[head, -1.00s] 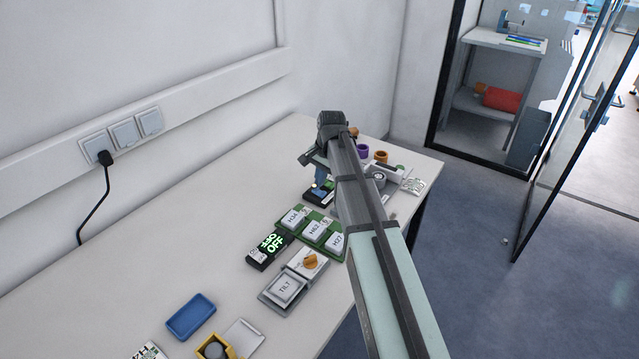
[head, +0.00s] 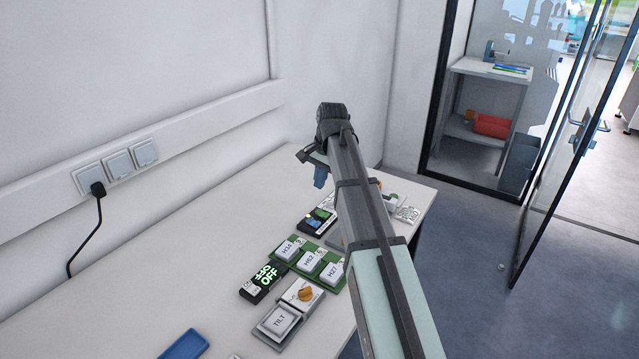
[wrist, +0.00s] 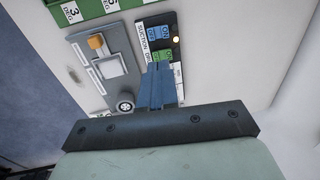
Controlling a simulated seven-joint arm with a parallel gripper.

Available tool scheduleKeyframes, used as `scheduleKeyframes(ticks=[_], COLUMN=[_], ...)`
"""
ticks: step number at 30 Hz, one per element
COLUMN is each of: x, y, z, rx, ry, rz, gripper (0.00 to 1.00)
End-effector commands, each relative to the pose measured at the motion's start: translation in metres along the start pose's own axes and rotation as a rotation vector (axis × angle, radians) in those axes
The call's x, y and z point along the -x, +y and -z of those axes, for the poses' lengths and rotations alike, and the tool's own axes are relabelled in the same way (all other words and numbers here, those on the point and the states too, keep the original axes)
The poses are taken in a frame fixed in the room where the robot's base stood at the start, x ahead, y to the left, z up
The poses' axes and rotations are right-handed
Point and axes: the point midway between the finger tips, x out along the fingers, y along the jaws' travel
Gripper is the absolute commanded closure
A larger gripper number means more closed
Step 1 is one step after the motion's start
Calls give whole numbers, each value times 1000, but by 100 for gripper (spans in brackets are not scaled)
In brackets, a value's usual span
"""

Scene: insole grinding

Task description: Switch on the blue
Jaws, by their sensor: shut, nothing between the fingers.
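A black switch box (wrist: 172,70) with a suction label lies below my gripper in the wrist view.
A grey panel (wrist: 80,44) with an orange knob and a dial is beside the box. A green board (head: 330,284) with labelled keys, a black OFF display (head: 253,293) and a TILT button unit (head: 266,337) stand nearer.

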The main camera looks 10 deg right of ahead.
Motion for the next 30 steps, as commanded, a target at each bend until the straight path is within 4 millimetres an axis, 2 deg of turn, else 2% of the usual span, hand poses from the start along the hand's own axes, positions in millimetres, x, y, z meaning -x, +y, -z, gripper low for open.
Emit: scheduleKeyframes(ticks=[6,11,20,26,30], x=[0,0,-2,-19,-41], y=[-1,-16,-14,-14,-14], z=[0,2,1,1,1], rx=[0,2,0,0,0], ry=[0,0,0,-1,-1], rz=[0,2,2,1,0], gripper=[100,100,100,100,100])
